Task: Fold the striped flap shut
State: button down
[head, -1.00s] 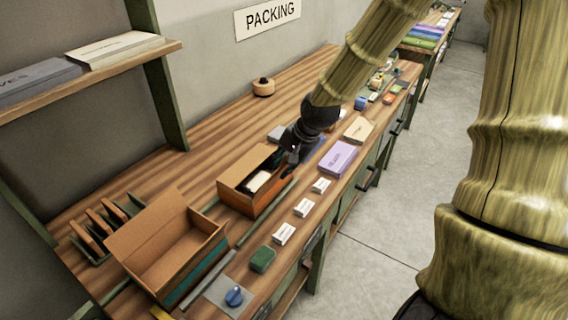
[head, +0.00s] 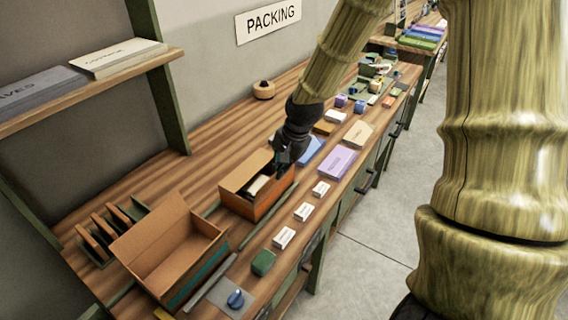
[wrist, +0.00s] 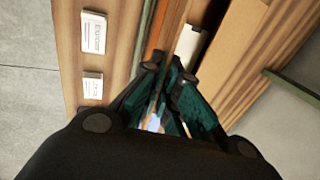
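An open orange-brown box (head: 237,203) stands near the middle of the bench, with a white item (head: 258,185) inside it. I cannot make out with certainty which panel is the striped flap. My gripper (head: 283,160) is low over the right end of this box and hides part of it. In the wrist view, my gripper's dark teal fingers (wrist: 166,74) point down over the orange box edge (wrist: 161,30), with a narrow gap between their tips. The white item (wrist: 192,42) shows just beyond them. I see nothing clearly held, and contact with the box cannot be told.
A larger open cardboard box (head: 172,252) stands to the left, with a slotted rack (head: 105,230) behind it. Several white cards (head: 303,211), a green block (head: 263,262) and a purple box (head: 337,163) line the front edge. The bench behind the boxes is mostly clear.

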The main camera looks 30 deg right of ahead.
aim_at(261, 167)
jog(key=g+p, duration=0.1)
jog(key=w+p, duration=0.1)
jog(key=p, duration=0.1)
jog(key=shift+a+r+g+h, duration=0.2)
jog(key=shift+r+g+h, duration=0.2)
jog(key=w+f+g+h, duration=0.1)
jog(key=g, duration=0.2)
jog(key=w+a+f+g+h+p, duration=0.1)
jog(key=w+g+h, duration=0.1)
jog(key=g, duration=0.2)
jog(key=w+a+f+g+h+p, duration=0.1)
jog(key=w+g, duration=0.1)
jog(key=g, duration=0.1)
jog(key=shift+a+f, duration=0.1)
jog(key=shift+f, duration=0.05)
jog(key=shift+w+a+f+g+h+b, duration=0.15)
jog(key=shift+f+g+h+b, duration=0.15)
jog(key=shift+g, duration=0.25)
jog(key=shift+w+d+f+g+h+b, duration=0.1)
jog(key=shift+w+g+h+b, duration=0.1)
jog(key=shift+g+b, duration=0.3)
jog(key=shift+a+f+g+h+b, duration=0.1)
jog(key=shift+g+h+b, duration=0.2)
jog(key=shift+g+b, duration=0.35)
